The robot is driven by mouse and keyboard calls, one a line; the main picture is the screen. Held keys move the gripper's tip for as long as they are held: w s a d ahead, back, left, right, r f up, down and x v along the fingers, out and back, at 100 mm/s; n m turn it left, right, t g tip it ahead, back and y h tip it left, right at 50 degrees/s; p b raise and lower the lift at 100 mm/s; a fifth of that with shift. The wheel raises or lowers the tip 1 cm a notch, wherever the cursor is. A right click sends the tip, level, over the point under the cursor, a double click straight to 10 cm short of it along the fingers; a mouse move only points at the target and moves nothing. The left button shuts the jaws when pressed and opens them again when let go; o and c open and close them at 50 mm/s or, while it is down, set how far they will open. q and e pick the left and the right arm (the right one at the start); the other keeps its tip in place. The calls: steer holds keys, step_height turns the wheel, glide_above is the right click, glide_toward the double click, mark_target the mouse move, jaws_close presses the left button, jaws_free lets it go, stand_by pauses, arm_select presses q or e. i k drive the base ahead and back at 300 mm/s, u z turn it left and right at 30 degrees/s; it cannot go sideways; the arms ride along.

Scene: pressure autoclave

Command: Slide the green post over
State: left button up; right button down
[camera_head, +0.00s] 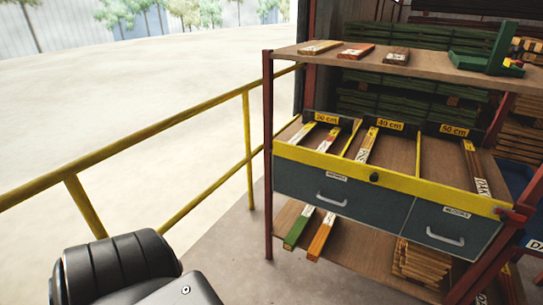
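A plank with a green end (296,232) lies lengthwise on the lower shelf, its end pointing to the front. Right beside it lies a similar plank with an orange end (319,239). A green L-shaped piece with an upright part (498,45) stands at the right of the top shelf. I cannot tell which of these green things is the post. Neither of my grippers is in view. Only a dark, rounded part of my arm (118,260) shows at the bottom left, well away from both green things.
The rack's middle tray has a yellow front rail (400,182), dividers, wooden pieces and signs reading 30, 40 and 50 cm. Two grey drawers (335,195) sit below. Three short boards lie on the top shelf (435,70). A yellow railing (150,131) stands left.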

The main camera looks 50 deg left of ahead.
mark_target(290, 243)
steer(key=u, duration=1.75)
